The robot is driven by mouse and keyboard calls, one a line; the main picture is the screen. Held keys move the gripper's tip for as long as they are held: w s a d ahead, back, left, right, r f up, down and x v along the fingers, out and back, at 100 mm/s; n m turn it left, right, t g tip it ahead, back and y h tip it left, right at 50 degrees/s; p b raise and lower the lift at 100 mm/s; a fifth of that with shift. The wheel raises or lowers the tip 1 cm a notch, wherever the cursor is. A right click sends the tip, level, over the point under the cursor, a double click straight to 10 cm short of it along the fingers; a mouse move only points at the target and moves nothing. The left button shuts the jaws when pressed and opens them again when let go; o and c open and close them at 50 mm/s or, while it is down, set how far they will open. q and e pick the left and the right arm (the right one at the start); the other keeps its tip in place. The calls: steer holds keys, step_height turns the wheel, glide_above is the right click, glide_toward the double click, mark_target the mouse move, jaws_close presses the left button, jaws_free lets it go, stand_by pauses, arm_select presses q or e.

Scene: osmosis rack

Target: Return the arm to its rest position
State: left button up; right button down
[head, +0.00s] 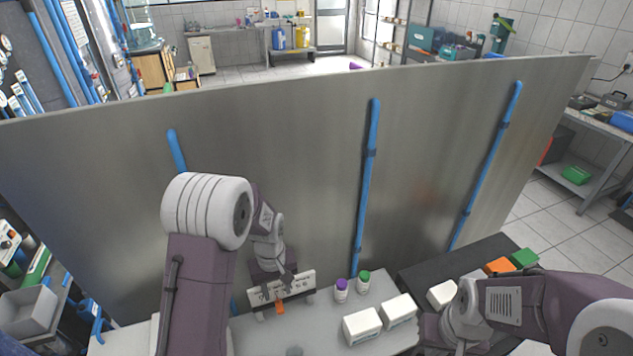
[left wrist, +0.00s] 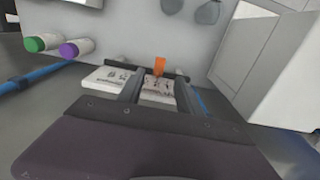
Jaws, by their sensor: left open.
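My left arm reaches in from the left, and my left gripper (head: 276,290) is over a white block with dark markings (head: 300,284) at the foot of the metal panel. In the left wrist view the gripper (left wrist: 158,98) is open, its two fingers apart with part of the marked white block (left wrist: 108,79) visible between them. I cannot tell whether the fingers touch it. A small orange piece (left wrist: 159,66) stands by the block; it also shows in the head view (head: 280,308). My right gripper (head: 432,330) is at lower right, partly hidden, its jaws unclear.
A purple-capped bottle (head: 341,291) and a green-capped bottle (head: 363,283) stand right of the block. Two white boxes (head: 362,326) (head: 398,311) are in front of them. The tall metal panel (head: 280,130) with blue pipes closes off the back. Orange and green boxes (head: 500,266) (head: 524,258) lie at right.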

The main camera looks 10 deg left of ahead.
arm_select(q)
steer(key=b, duration=0.1)
steer(key=w+t+b, duration=0.1)
steer(key=b, duration=0.1)
steer(key=shift+d, duration=0.25)
steer(key=s+d+f+m+b, duration=0.1)
steer(key=s+m+b, duration=0.4)
steer(key=s, duration=0.7)
steer(key=shift+s+d+m, duration=0.3)
steer(key=shift+s+m, duration=0.05)
steer(key=shift+m, duration=0.25)
steer(key=shift+s, duration=0.15)
